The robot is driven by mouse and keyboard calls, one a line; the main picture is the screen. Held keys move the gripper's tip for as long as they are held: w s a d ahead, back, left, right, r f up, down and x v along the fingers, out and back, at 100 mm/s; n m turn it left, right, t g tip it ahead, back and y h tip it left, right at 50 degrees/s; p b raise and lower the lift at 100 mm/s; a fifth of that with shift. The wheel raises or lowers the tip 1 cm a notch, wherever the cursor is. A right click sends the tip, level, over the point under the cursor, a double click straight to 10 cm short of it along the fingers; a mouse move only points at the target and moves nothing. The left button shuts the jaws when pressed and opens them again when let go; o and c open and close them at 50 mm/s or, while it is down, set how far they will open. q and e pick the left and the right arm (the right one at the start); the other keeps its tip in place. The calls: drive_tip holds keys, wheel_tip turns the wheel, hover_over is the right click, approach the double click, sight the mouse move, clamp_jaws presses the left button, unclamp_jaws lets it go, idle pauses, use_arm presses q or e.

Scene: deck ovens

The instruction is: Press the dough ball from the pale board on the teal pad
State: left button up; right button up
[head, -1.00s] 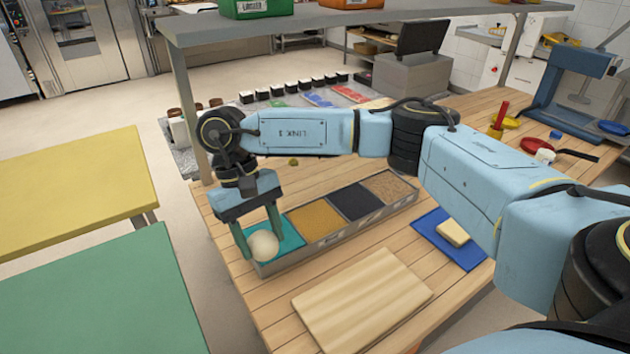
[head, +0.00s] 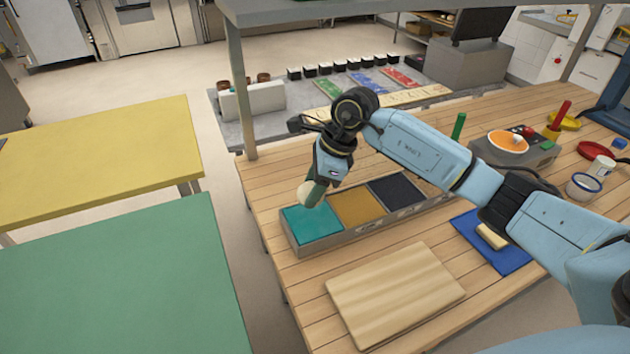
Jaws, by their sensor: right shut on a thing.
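My right gripper (head: 314,192) is shut on the pale dough ball (head: 305,192) and holds it above the back edge of the teal pad. The fingers and wrist hide part of the ball. The teal pad (head: 311,226) is the leftmost compartment of a grey tray (head: 350,232) and looks bare. The pale board (head: 392,296) lies empty on the wooden table in front of the tray. My left gripper is not in view.
An ochre pad (head: 356,207) and a dark pad (head: 398,192) fill neighbouring compartments. A blue mat (head: 488,248) with a yellowish block (head: 491,236) lies to the right. A shelf post (head: 242,100) stands at the table's back left. Yellow (head: 95,160) and green (head: 120,280) tables stand left.

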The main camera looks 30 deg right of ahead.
drive_tip(key=shift+w+d+f+m, duration=0.1)
drive_tip(key=shift+d+m, duration=0.15)
drive_tip(key=shift+m, duration=0.25)
drive_tip(key=shift+f+b, duration=1.8)
drive_tip(key=shift+f, duration=1.1)
drive_tip(key=shift+f+b, duration=0.5)
drive_tip(key=shift+f, duration=0.05)
drive_tip(key=shift+r+p, duration=2.55)
drive_tip(key=shift+r, duration=1.5)
